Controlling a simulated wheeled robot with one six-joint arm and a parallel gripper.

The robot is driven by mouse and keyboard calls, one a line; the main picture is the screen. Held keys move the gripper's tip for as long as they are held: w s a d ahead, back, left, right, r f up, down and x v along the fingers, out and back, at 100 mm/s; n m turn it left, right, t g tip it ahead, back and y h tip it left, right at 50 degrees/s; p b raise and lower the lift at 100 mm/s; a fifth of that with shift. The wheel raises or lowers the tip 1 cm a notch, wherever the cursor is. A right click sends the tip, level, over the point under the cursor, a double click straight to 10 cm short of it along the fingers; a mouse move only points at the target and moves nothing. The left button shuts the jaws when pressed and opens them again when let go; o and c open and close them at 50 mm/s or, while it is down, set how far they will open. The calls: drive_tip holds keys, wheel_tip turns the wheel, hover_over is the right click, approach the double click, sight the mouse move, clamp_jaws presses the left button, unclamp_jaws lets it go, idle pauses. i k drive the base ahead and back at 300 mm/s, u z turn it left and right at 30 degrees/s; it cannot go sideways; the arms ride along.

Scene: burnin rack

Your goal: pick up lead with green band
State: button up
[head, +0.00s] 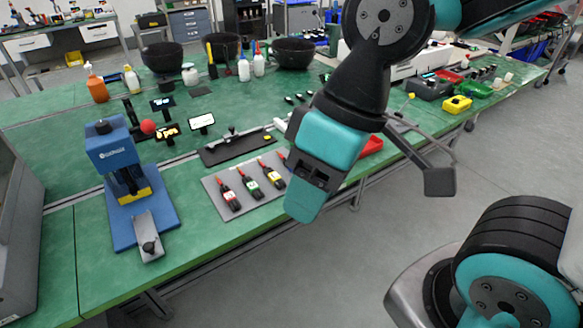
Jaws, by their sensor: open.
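Several red-and-black leads lie side by side on a grey board (236,211) at the front edge of the green bench. The lead with the green band (252,185) is in the middle, between a lead with a red band (229,194) on its left and a lead with a yellow band (272,175) on its right. My gripper (312,190) is to the right of these leads, apart from the green-banded one. It is open, and nothing shows between its jaws. My gripper and wrist hide the bench behind them and part of the board's right end.
A black fixture (235,147) lies behind the board. Small displays (169,132), bottles (96,85) and black bowls (163,57) stand farther back. The bench is clear between press and board.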

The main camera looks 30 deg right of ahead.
sight(250, 185)
drive_tip(key=z, duration=0.05)
drive_tip(key=k, duration=0.5)
drive_tip(key=u, duration=1.1)
drive_tip(key=i, duration=0.95)
drive_tip(key=z, duration=0.35)
